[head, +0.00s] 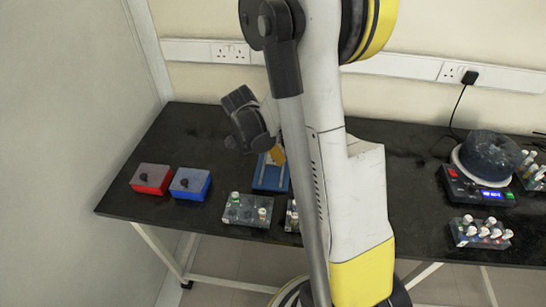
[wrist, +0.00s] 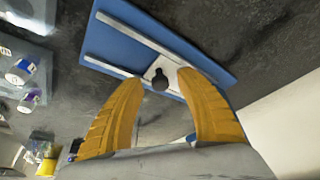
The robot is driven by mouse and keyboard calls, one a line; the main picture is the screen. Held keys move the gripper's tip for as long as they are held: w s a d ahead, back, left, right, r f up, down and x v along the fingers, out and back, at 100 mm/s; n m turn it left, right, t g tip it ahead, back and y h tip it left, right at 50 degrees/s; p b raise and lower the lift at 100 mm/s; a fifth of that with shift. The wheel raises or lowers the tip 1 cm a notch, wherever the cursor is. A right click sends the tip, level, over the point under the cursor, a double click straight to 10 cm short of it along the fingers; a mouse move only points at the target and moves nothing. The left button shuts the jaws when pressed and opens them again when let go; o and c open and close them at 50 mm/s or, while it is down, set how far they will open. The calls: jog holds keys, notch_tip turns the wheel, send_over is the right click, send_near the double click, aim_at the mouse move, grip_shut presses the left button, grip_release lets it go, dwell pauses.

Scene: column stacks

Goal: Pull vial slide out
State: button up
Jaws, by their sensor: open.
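A blue base (head: 271,176) lies on the black table, partly hidden by my arm and gripper in the head view. In the wrist view the blue base (wrist: 205,62) carries two pale rails and a pale slide plate (wrist: 170,66) with a round black knob (wrist: 160,80). My gripper (wrist: 159,75) is open, its two yellow fingers spread with the tips on either side of the knob. I cannot tell whether they touch it or how high they are. In the head view my gripper (head: 277,155) is above the blue base. No vial shows clearly on the slide.
A vial rack (head: 246,211) stands in front of the base, another partly behind my arm. At right are a scale (head: 478,187) with a dark bowl (head: 490,153) and a vial rack (head: 480,232).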

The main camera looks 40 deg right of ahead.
grip_shut()
jog(key=s+a, duration=0.6)
jog(key=shift+a, duration=0.25)
grip_release()
jog(key=shift+a, duration=0.1)
jog(key=v, duration=1.2)
